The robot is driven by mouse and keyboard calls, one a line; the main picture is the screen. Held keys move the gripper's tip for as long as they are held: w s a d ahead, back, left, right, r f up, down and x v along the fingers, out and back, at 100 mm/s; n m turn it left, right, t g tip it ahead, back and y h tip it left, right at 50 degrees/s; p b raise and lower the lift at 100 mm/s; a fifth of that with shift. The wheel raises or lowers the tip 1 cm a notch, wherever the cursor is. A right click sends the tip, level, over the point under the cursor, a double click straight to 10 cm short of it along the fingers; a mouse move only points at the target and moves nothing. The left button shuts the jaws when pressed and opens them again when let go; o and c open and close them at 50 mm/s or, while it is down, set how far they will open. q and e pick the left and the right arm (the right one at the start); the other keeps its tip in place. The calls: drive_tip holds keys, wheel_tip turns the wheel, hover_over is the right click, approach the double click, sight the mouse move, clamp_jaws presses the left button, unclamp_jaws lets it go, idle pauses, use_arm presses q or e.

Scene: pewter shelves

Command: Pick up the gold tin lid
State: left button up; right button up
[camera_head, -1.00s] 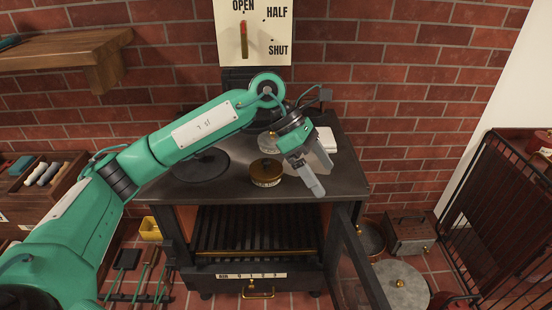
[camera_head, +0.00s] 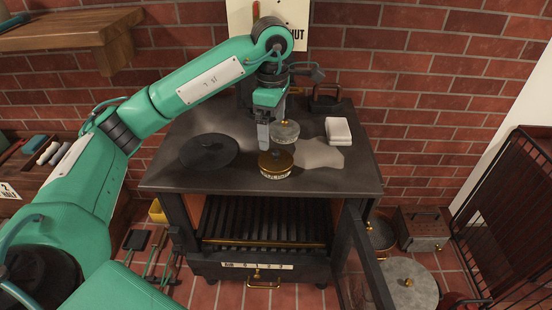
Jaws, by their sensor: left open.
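The gold tin lid (camera_head: 277,159) sits on a short round tin with a pale label band (camera_head: 276,173), near the front middle of the dark stove-like bench top. A small knob shows on the lid. My left gripper (camera_head: 263,137) is open and empty and points down. Its fingertips appear just above and slightly left of the lid, and I cannot tell the exact gap. One finger shows clearly; the other is mostly hidden. My right gripper is not in view.
A silver-lidded tin (camera_head: 286,131) stands close behind the gold one. A black disc (camera_head: 208,152) lies to the left. A beige sheet (camera_head: 319,153) and a white block (camera_head: 338,131) lie to the right. The bench's front edge (camera_head: 265,190) is nearby.

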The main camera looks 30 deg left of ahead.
sight(275, 151)
use_arm(q)
wheel_tip(275, 151, down, 3)
drive_tip(key=shift+r+p, duration=0.1)
drive_tip(key=shift+p, duration=0.25)
drive_tip(key=shift+d+f+p, duration=0.15)
drive_tip(key=shift+f+p, duration=0.15)
drive_tip(key=shift+f, duration=0.2)
drive_tip(key=shift+d+f+p, duration=0.2)
drive_tip(key=shift+f+p, duration=0.7)
drive_tip(key=shift+f, duration=1.35)
drive_tip(key=c, duration=0.9)
